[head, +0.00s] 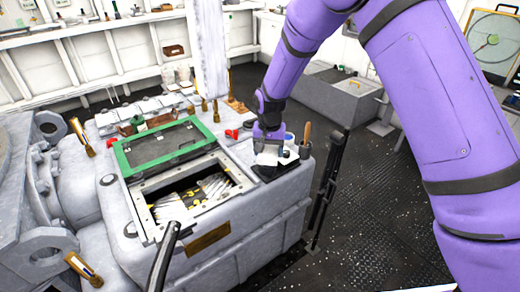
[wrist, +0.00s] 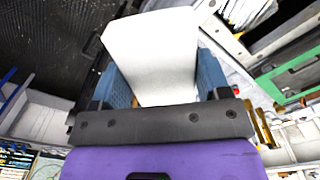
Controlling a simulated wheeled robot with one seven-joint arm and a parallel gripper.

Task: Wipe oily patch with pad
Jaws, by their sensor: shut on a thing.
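My gripper (head: 268,148) is over the right end of the grey machine's top (head: 235,152), pointing down. In the wrist view its two blue fingers (wrist: 158,82) are shut on a white pad (wrist: 150,45), one on each side. The pad also shows small and pale under the gripper in the head view (head: 267,158). A dark area (head: 272,174) lies on the machine top just below and in front of the pad. I cannot tell whether it is the oily patch or a dark tray, or whether the pad touches it.
A brown-handled tool (head: 306,136) and small containers (head: 289,139) stand close right of my gripper. To its left are a red object (head: 231,134), a green-framed hatch (head: 160,146) and an open bay (head: 195,190). A black upright lever (head: 327,190) stands right of the machine.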

